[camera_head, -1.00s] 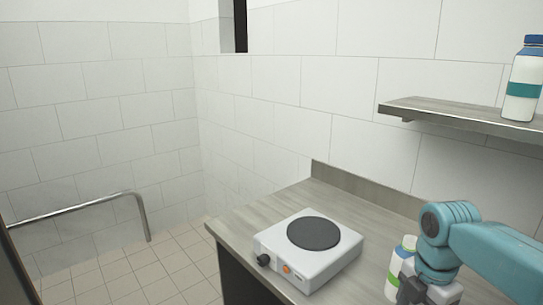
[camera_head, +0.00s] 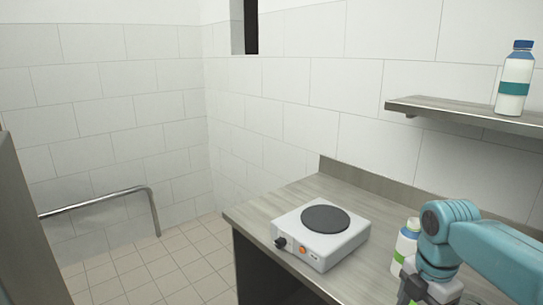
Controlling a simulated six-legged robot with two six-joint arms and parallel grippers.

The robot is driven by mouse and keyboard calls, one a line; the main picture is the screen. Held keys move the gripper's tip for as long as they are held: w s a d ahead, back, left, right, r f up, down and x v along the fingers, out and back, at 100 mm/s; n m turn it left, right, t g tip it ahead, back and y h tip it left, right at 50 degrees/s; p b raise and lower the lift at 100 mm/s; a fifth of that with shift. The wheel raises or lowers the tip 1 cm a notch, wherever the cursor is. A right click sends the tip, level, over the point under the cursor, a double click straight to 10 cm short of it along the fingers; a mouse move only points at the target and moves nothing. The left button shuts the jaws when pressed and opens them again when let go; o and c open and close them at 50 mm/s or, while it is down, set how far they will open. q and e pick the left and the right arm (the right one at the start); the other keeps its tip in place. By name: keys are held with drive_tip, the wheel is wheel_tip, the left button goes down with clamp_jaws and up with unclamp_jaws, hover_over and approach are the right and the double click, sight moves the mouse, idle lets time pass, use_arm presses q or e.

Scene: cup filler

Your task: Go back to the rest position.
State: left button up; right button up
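My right arm comes in from the right over the counter. My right gripper (camera_head: 418,291) is at its lower end, cut by the bottom edge, so I cannot tell whether it is open or shut. My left gripper is not in view.
A white hot plate (camera_head: 322,234) with a dark disc sits on the counter (camera_head: 262,211). A second bottle (camera_head: 514,80) stands on the wall shelf (camera_head: 445,112). A metal rail (camera_head: 95,203) is at the left. Tiled floor (camera_head: 170,268) between rail and counter is clear.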

drive_tip(key=s+a+f+m+y, duration=0.1)
drive_tip(key=a+f+m, duration=0.4)
drive_tip(key=f, duration=0.7)
drive_tip(key=s+a+f+m+y, duration=0.2)
drive_tip(key=a+f+m, duration=0.25)
drive_tip(key=f, duration=0.75)
drive_tip(key=s+a+f+m, duration=0.3)
drive_tip(key=s+f+m, duration=0.3)
drive_tip(key=s+m, duration=0.1)
drive_tip(key=s+a+f+m+y, duration=0.1)
drive_tip(key=s+a+f+m, duration=0.2)
drive_tip(key=s+f+m, duration=0.4)
drive_tip(key=s, duration=0.3)
drive_tip(key=shift+a+f+m, duration=0.3)
drive_tip(key=shift+m, duration=0.05)
